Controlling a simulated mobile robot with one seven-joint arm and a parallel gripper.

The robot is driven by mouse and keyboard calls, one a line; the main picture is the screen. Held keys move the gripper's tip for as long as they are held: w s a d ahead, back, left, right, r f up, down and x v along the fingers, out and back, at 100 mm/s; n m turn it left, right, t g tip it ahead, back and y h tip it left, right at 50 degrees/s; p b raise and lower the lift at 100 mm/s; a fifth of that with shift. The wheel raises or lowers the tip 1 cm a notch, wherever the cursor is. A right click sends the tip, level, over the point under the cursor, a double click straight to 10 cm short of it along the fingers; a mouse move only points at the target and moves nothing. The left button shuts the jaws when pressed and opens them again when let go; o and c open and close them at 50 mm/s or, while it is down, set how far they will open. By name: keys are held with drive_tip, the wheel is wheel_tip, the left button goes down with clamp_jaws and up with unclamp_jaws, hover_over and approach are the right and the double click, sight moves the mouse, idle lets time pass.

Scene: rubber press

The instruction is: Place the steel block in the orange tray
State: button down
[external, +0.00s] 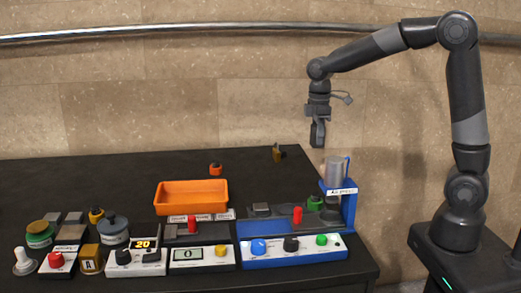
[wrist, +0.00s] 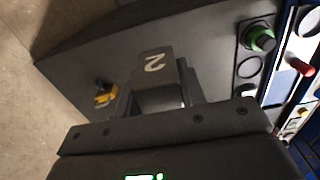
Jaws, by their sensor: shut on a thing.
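My gripper (external: 317,130) hangs above the table's far right part, pointing down. The orange tray (external: 192,191) sits on the dark table left of my gripper and nearer the camera. It looks empty and is not seen in the wrist view.
Control boxes with knobs (external: 201,257) line the front edge. A small yellow-brown thing (external: 277,153) stands at the back. The table (external: 90,180) behind the tray is mostly clear.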

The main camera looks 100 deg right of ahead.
drive_tip(key=w, duration=1.3)
hover_over(211, 196)
drive_tip(key=a, duration=0.6)
drive_tip(key=f, duration=0.6)
drive_tip(key=shift+s+a+f, duration=0.1)
drive_tip(key=shift+s+f, duration=0.15)
drive_tip(key=shift+f, duration=2.1)
drive_tip(key=c, duration=1.2)
unclamp_jaws()
drive_tip(key=shift+f, duration=0.2)
